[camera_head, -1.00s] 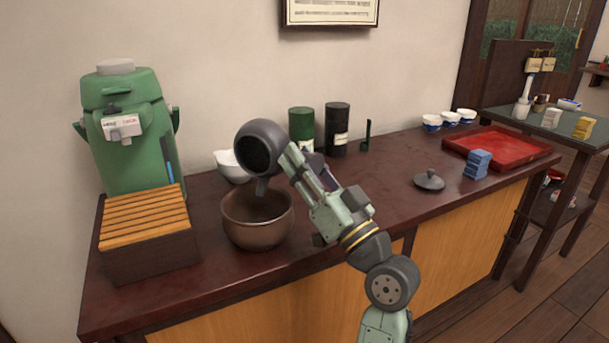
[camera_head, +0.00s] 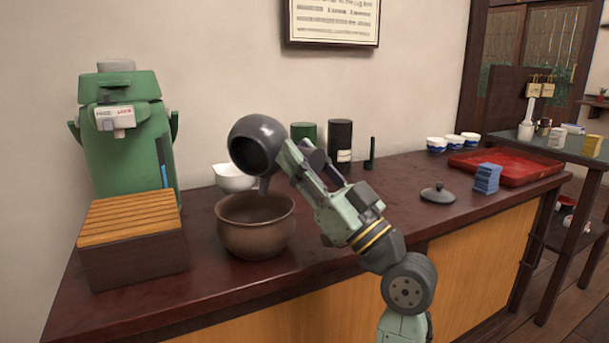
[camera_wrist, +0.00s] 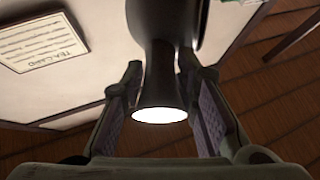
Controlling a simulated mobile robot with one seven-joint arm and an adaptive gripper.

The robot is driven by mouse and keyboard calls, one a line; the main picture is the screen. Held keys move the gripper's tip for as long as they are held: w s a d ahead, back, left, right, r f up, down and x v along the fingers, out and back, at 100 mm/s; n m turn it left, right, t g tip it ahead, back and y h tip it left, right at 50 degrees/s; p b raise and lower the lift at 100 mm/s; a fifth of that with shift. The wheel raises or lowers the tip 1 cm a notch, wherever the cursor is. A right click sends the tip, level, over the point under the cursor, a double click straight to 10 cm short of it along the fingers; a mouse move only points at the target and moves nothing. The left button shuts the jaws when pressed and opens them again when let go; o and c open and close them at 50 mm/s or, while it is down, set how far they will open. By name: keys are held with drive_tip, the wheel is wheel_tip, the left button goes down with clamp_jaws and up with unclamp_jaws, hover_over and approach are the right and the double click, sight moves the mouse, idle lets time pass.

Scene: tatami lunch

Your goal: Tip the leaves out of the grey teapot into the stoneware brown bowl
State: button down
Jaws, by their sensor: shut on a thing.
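The grey teapot (camera_head: 258,145) is tipped on its side above the stoneware brown bowl (camera_head: 256,226), with its open mouth facing left and its spout pointing down over the bowl. My gripper (camera_head: 296,163) is shut on the teapot's handle from the right. In the wrist view the handle (camera_wrist: 160,85) stands between the two fingers, with part of the pot's dark body behind it. The bowl stands upright on the counter. I cannot see any leaves; the teapot's inside is dark and the bowl's bottom is hidden. The teapot's lid (camera_head: 437,194) lies on the counter to the right.
A slatted wooden box (camera_head: 135,258) and a green dispenser (camera_head: 125,140) stand left of the bowl. A white bowl (camera_head: 232,178) and dark canisters (camera_head: 339,146) stand behind. The counter before the lid is clear.

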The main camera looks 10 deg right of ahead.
drive_tip(key=shift+s+a+f+n+g+y+b, duration=0.1)
drive_tip(key=shift+n+g+y+b, duration=0.5)
drive_tip(key=shift+b, duration=0.45)
drive_tip(key=shift+s+f+n+g+y+b, duration=0.1)
drive_tip(key=shift+n+g+y+b, duration=0.25)
drive_tip(key=shift+n+b, duration=0.55)
drive_tip(key=n+y+b, duration=0.1)
drive_tip(key=b, duration=0.1)
drive_tip(key=shift+s+a+n+g+b, duration=0.1)
drive_tip(key=shift+s+n+g+b, duration=0.05)
drive_tip(key=shift+n+g+b, duration=0.25)
drive_tip(key=shift+n+g+y+b, duration=0.25)
drive_tip(key=shift+n+y+b, duration=0.05)
drive_tip(key=shift+y+b, duration=0.1)
drive_tip(key=shift+s+a+n+b, duration=0.1)
drive_tip(key=shift+n+b, duration=0.3)
drive_tip(key=n+g+b, duration=0.1)
drive_tip(key=n+g+y+b, duration=0.1)
drive_tip(key=shift+s+a+r+n+y, duration=0.1)
drive_tip(key=shift+s+r+n+y, duration=0.05)
drive_tip(key=shift+n+y, duration=0.15)
drive_tip(key=shift+r+n+g+y+b, duration=0.15)
drive_tip(key=shift+n+g+y+b, duration=0.25)
drive_tip(key=shift+g+b, duration=0.1)
